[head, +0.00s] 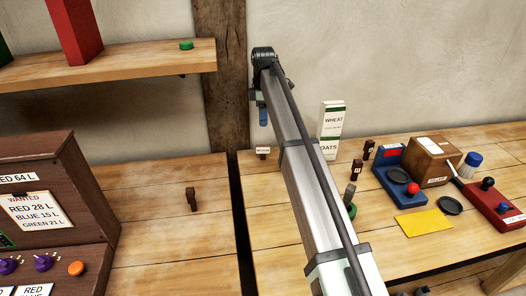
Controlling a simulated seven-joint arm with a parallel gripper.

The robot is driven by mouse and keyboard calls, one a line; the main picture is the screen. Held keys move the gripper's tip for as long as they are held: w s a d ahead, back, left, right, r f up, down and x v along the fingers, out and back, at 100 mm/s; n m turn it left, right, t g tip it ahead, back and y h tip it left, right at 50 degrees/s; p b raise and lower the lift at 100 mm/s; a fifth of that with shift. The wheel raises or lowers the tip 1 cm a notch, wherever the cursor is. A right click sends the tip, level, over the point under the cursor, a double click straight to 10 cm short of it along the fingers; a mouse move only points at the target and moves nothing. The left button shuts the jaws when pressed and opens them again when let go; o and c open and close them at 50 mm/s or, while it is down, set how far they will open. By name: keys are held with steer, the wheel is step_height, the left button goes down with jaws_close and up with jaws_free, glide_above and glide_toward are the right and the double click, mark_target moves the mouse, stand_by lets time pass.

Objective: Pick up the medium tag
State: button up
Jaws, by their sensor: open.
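Small dark brown pieces with pale labels stand on the right table: one (262,152) near its back left corner, one (357,168) and another (369,149) near the blue device. Their labels are too small to read, so I cannot tell which is the medium tag. A further brown piece (191,198) without a visible label stands on the left table. My gripper (263,120) hangs at the far end of my arm, in the picture just above the back left labelled piece and apart from it. It is open, seen small and partly hidden by my arm.
A white carton (330,132) stands at the back. A blue device (400,177), wooden box (432,160), yellow sheet (424,222) and red device (495,205) fill the right. A dark gap separates the tables; a brown control cabinet (45,195) stands left.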

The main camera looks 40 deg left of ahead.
mark_target(263, 146)
step_height(263, 146, down, 14)
steer(key=shift+s+r, duration=0.1)
steer(key=shift+r, duration=0.1)
jaws_close()
stand_by(0.9)
